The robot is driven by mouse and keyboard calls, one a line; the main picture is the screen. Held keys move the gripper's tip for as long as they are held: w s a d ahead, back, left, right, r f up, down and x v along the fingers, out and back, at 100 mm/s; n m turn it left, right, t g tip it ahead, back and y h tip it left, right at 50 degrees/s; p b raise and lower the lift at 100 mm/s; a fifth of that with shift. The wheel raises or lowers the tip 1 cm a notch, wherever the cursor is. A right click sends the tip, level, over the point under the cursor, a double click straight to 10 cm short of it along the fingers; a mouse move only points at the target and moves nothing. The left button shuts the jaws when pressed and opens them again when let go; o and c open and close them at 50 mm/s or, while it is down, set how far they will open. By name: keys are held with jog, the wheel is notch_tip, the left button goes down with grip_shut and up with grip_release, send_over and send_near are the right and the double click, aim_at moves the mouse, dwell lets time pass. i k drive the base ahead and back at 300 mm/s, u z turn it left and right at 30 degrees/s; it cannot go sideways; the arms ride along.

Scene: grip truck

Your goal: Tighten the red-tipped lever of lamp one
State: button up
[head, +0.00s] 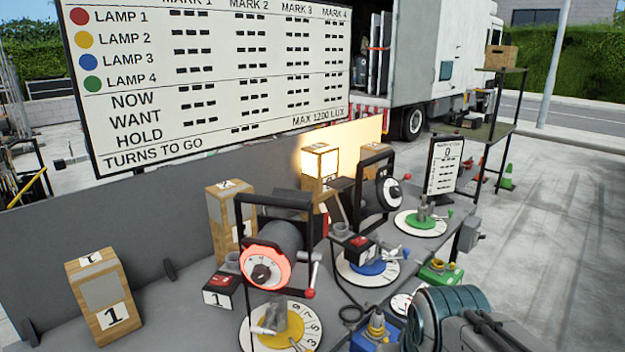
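Lamp one (275,245) is a dark cylindrical lamp in a black yoke, with a red ring and dial on its facing end. It stands beside a black-and-red box marked 1 (221,291). Its lever (315,272) is a pale bar at the right side of the yoke, with a red tip (309,294) hanging at the lower end. I cannot tell how tight it is. Below the lamp is a white numbered disc with a yellow centre (254,333). Grey and teal links of my arm fill the bottom right corner. My gripper's fingers do not show.
A second lamp (382,193) with another red-tipped lever (407,177) stands farther back. Discs with blue (352,268) and green centres, a blue box (366,343) and a green box (438,273) crowd the table. Wooden number blocks (118,318) stand left. A sign board rises behind.

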aim_at(316, 258)
jog(key=z, duration=0.05)
jog(key=k, duration=0.5)
jog(key=z, duration=1.05)
jog(key=i, duration=0.65)
jog(key=u, duration=0.9)
